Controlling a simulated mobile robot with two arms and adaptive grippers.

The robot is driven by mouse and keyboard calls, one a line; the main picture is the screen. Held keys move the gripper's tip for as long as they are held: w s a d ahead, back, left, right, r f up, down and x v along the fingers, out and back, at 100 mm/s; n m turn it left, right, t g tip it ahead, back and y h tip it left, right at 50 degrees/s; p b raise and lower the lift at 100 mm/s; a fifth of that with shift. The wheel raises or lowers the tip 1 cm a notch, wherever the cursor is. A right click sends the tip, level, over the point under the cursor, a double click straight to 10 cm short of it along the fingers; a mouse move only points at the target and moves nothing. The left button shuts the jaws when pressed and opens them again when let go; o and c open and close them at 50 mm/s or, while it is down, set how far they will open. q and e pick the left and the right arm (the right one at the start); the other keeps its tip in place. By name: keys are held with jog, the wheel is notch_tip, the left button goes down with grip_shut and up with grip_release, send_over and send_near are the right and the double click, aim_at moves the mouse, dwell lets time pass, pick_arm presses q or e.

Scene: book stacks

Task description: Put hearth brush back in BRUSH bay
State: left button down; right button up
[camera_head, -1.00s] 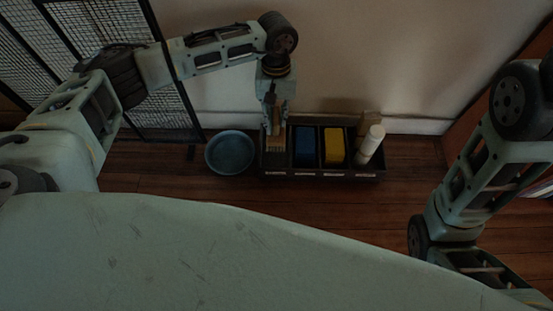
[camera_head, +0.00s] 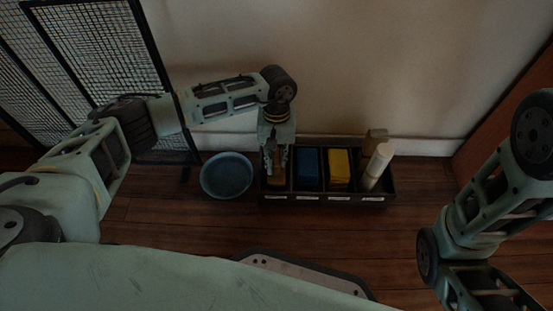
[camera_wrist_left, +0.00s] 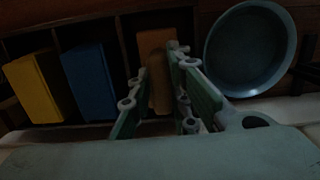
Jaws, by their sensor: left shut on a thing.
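The hearth brush (camera_head: 275,183) is brown and sits in my left gripper (camera_head: 276,167), at the leftmost bay of a dark divided crate (camera_head: 325,200). In the left wrist view the brush (camera_wrist_left: 156,55) shows as an orange-brown piece between the fingers (camera_wrist_left: 157,92), within the end compartment's outline. My left gripper is shut on it, pointing down. Whether the brush touches the bay floor cannot be told. Small white labels (camera_head: 276,198) run along the crate's front, too small to read. My right arm is at the right, its gripper out of view.
A blue-grey bowl (camera_head: 227,175) stands close left of the crate. A black mesh screen (camera_head: 95,60) is further left; the wall is behind.

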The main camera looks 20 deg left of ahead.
pick_arm(q)
jog(key=shift+f, duration=0.1)
jog(key=c, duration=1.6)
grip_release()
jog(key=shift+c, duration=0.2)
